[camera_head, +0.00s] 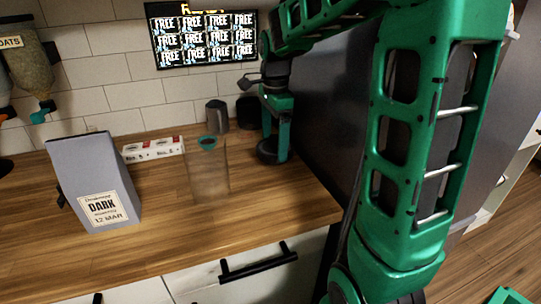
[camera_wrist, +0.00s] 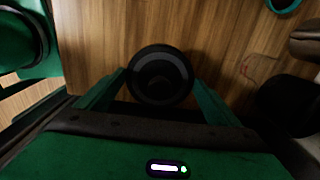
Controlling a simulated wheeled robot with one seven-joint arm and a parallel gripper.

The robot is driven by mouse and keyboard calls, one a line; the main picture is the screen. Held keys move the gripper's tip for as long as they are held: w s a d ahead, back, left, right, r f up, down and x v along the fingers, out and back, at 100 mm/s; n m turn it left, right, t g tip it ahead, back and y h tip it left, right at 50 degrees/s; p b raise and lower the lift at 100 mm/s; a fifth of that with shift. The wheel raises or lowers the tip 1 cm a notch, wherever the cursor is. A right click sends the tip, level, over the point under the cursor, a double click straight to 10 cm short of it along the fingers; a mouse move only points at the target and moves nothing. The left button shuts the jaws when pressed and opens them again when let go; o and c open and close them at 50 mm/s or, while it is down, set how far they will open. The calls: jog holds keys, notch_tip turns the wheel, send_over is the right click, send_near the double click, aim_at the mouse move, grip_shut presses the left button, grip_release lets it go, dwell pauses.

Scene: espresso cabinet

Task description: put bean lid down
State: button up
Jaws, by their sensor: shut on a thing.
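My gripper (camera_head: 276,140) points down over the back right of the wooden counter, close to the dark machine's side. It is shut on a round black lid (camera_head: 268,152), which sits low at the fingertips. In the wrist view the lid (camera_wrist: 160,75) fills the space between the two green fingers (camera_wrist: 160,95). The lid looks level and very near the counter; I cannot tell whether it touches. A clear container (camera_head: 210,175) with a teal ring at its top stands left of the gripper. Part of a teal ring (camera_wrist: 284,4) shows at the wrist view's top right corner.
A grey bag marked DARK (camera_head: 98,185) stands at the left of the counter (camera_head: 270,208). A white box (camera_head: 153,149), a grey cup (camera_head: 217,115) and a black cup (camera_head: 247,112) stand along the back. The counter in front of the gripper is clear.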

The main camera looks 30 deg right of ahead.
aim_at(275, 153)
jog(key=shift+d+f, duration=0.1)
jog(key=shift+f, duration=2.1)
jog(key=shift+f, duration=0.1)
jog(key=o, duration=0.9)
jog(key=shift+o, duration=0.2)
notch_tip(275, 153, up, 12)
jog(key=shift+f, duration=0.15)
jog(key=shift+r, duration=0.25)
